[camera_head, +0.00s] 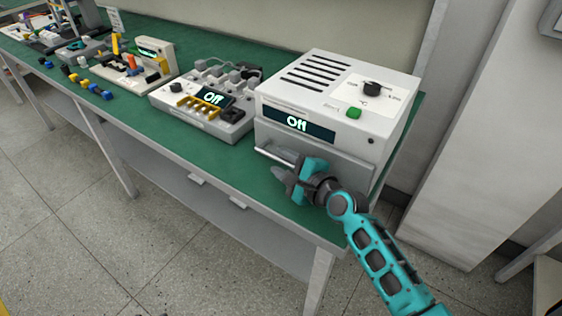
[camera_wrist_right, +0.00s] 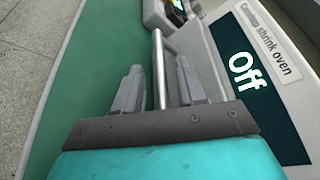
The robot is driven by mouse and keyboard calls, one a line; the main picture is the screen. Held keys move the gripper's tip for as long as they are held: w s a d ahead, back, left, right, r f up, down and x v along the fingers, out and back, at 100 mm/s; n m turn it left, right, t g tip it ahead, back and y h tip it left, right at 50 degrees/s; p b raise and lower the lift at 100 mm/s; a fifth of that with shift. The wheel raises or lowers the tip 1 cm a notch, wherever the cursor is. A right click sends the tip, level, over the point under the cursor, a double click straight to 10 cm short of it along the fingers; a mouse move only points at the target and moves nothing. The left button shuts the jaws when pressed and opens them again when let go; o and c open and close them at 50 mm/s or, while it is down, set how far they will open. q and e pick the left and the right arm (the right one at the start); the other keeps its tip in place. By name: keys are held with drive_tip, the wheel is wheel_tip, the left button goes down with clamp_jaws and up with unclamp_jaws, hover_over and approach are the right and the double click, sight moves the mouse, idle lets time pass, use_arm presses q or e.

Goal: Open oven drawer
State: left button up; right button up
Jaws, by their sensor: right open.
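The white shrink oven (camera_head: 330,105) stands on the green table top, with a dark display reading "Off" on its front. The display also shows large in the right wrist view (camera_wrist_right: 250,75). The drawer front (camera_head: 335,160) is the grey panel below the display and looks closed. Its metal bar handle (camera_head: 276,155) runs along the front. My right gripper (camera_head: 288,174) is at the handle. In the right wrist view the handle bar (camera_wrist_right: 160,65) lies between the two open grey fingers (camera_wrist_right: 158,85), with a gap visible on both sides. My left gripper is not in view.
A white device (camera_head: 207,103) with an "Off" display stands left of the oven. Further left are another white unit (camera_head: 140,65) and small blue and yellow parts (camera_head: 92,86). The green table strip (camera_head: 225,165) before the oven is clear.

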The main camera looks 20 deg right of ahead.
drive_tip(key=shift+w+a+f, duration=0.1)
drive_tip(key=shift+w+a, duration=0.1)
drive_tip(key=shift+w, duration=0.45)
drive_tip(key=shift+c, duration=0.5)
clamp_jaws()
